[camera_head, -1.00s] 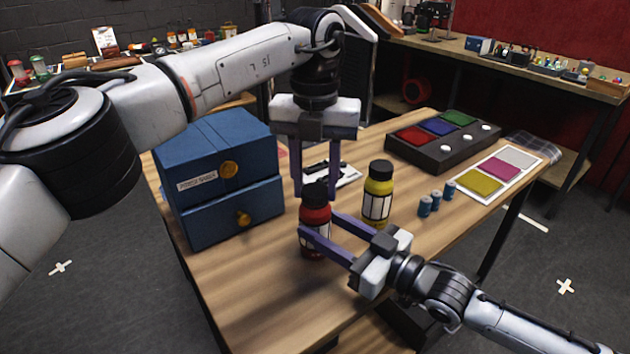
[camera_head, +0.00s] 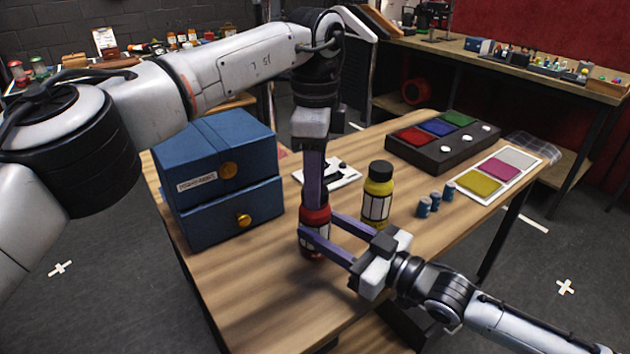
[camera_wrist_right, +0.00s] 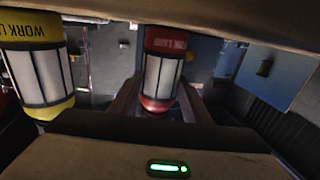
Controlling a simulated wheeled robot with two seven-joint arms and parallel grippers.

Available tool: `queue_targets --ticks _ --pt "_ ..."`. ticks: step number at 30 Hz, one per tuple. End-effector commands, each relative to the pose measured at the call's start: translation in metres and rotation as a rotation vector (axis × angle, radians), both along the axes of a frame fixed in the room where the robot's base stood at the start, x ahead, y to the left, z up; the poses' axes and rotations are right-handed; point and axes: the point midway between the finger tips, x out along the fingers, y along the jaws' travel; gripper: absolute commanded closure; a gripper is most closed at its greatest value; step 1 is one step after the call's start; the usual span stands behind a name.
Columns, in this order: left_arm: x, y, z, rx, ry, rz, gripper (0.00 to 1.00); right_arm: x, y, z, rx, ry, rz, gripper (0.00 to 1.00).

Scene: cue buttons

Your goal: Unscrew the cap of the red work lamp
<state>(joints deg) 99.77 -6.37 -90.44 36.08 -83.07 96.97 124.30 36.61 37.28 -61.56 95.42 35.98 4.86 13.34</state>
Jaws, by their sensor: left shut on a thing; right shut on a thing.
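The red work lamp (camera_head: 318,216) stands upright on the wooden table; it also shows in the right wrist view (camera_wrist_right: 165,70) between the fingers. My right gripper (camera_head: 318,234) is shut on the lamp's body from the right. My left gripper (camera_head: 314,192) points straight down from above and is shut on the lamp's black cap, which its fingers hide in the head view. A yellow work lamp (camera_head: 378,192) with a black cap stands behind and right of the red one; it also shows in the right wrist view (camera_wrist_right: 38,65).
A blue two-drawer cabinet (camera_head: 220,180) stands left of the lamps. Several blue batteries (camera_head: 424,207), a tray with coloured pads and white buttons (camera_head: 440,144) and a card with colour squares (camera_head: 495,174) lie to the right. The table front (camera_head: 270,300) is clear.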

Motion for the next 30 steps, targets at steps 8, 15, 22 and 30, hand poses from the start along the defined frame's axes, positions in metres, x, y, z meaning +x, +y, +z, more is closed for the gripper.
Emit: queue_targets --ticks 8,15,22,30 --pt "0.0 0.0 0.0 0.0 0.0 0.0 0.91 0.0 0.0 -0.001 -0.001 0.001 0.0 1.0" --pt "0.0 0.0 0.001 0.0 0.0 -0.001 0.91 0.0 0.0 0.0 -0.001 0.001 0.0 1.0" --pt "0.0 0.0 0.009 0.0 0.0 0.0 0.91 0.0 0.0 0.0 -0.001 0.001 0.0 1.0" --pt "0.0 0.0 0.018 0.0 -0.001 -0.001 0.91 0.0 0.0 0.0 0.0 0.001 0.0 1.0"
